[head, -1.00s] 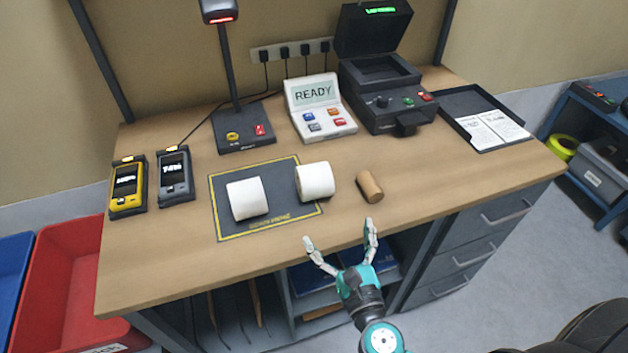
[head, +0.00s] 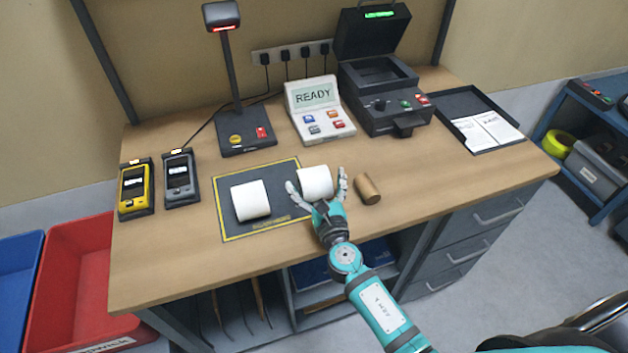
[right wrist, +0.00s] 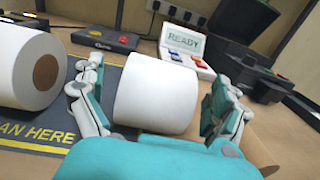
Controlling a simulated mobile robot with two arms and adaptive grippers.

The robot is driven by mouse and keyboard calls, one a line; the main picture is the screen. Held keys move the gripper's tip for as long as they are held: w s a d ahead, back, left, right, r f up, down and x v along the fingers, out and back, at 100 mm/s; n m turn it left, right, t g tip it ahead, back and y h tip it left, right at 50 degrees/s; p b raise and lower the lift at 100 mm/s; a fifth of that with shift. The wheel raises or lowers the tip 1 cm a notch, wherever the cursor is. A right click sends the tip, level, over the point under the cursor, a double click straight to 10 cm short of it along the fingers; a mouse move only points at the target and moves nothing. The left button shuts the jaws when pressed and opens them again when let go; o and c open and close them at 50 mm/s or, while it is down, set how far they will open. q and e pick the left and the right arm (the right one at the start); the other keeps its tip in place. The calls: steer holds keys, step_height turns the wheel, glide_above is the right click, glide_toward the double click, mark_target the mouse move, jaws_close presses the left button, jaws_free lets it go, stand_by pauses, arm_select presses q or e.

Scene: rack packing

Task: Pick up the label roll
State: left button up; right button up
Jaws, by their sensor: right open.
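Two white label rolls lie on the bench. One roll (head: 316,181) lies at the right edge of the dark mat, between the open fingers of my right gripper (head: 318,186). In the right wrist view this roll (right wrist: 156,95) sits between the two fingers (right wrist: 158,105), with a visible gap on the right side. The other roll (head: 250,200) lies on the mat to the left; it also shows in the right wrist view (right wrist: 20,70) with its brown core facing the camera. A small brown cylinder (head: 368,189) lies just right of my right gripper. My left gripper is out of view.
The dark mat (head: 235,228) has a yellow border. Yellow and grey handhelds (head: 136,188) stand at the left. A scanner stand (head: 245,139), a READY display (head: 318,108) and a black printer (head: 385,100) stand behind. A black tray (head: 465,105) is at the right.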

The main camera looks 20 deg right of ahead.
steer(key=shift+w+f, duration=0.15)
steer(key=shift+w, duration=0.75)
steer(key=shift+d, duration=0.1)
steer(key=shift+s, duration=0.1)
steer(key=shift+c, duration=0.4)
steer(key=shift+c, duration=1.3)
steer(key=c, duration=1.1)
